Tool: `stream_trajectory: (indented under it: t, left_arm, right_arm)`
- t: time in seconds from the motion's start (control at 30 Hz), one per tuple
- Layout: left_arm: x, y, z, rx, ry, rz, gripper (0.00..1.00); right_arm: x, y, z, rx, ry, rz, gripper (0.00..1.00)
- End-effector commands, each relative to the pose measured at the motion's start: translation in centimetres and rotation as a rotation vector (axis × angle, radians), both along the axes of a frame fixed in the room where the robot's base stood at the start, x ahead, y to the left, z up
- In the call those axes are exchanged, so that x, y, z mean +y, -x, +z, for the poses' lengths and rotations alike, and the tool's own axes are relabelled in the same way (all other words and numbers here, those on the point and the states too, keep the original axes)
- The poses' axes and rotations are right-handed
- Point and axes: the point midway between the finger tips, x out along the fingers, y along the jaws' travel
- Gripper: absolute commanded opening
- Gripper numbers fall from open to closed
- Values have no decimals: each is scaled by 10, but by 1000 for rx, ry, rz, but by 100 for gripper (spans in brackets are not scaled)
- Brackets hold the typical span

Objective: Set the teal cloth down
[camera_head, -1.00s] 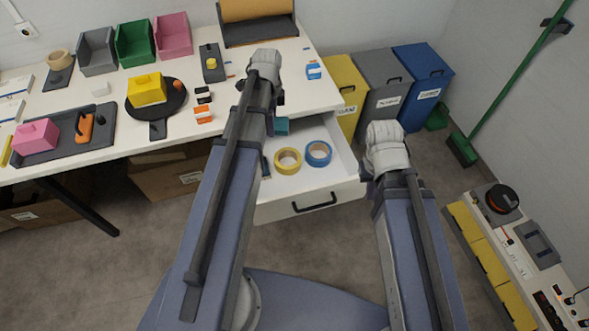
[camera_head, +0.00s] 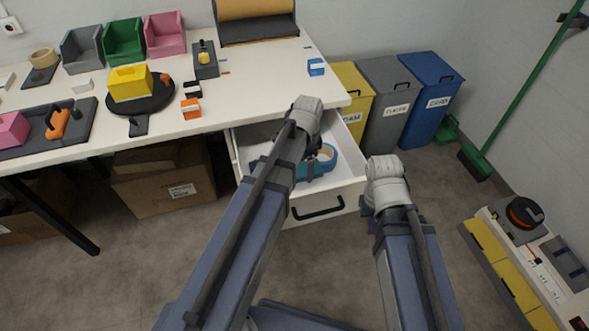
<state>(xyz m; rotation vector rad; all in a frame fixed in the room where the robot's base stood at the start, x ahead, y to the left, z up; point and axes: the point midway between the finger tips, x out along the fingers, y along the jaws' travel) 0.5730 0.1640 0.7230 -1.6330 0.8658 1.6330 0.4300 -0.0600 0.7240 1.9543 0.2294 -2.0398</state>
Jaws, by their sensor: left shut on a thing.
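My left gripper (camera_head: 311,170) is over the open drawer (camera_head: 345,187) under the table, shut on the teal cloth (camera_head: 318,170). The cloth shows only in part, low in the drawer area beside the blue tape roll (camera_head: 329,156). I cannot tell whether it touches the drawer floor. My left arm hides much of the drawer's left side. My right arm ends at a white wrist (camera_head: 385,178) just right of the drawer; its fingers are hidden or too small to tell.
The white table (camera_head: 240,92) holds a yellow bin (camera_head: 130,83) on a black round plate, and an orange-and-white block (camera_head: 191,108). Yellow, grey (camera_head: 388,95) and blue (camera_head: 428,95) waste bins stand behind the drawer. A cardboard box (camera_head: 165,190) is under the table.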

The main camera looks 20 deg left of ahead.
Motion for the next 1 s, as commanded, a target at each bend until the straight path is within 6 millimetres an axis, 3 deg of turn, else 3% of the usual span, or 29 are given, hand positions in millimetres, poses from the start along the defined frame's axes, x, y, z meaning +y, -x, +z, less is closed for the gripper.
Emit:
stream_trajectory:
  t: [0.17, 0.5, 0.8, 1.0]
  left_arm:
    - [0, 0, -9, 0, 0, -1, 18]
    - [0, 0, -58, 0, 0, -1, 18]
    - [0, 0, -65, 0, 0, -2, 18]
    - [0, 0, -86, 0, 0, -2, 18]
  right_arm:
    - [0, 0, -9, 0, 0, 0, 0]
    - [0, 0, -58, 0, 0, 0, 0]
    - [0, 0, -65, 0, 0, 0, 0]
    - [0, 0, -86, 0, 0, 0, 0]
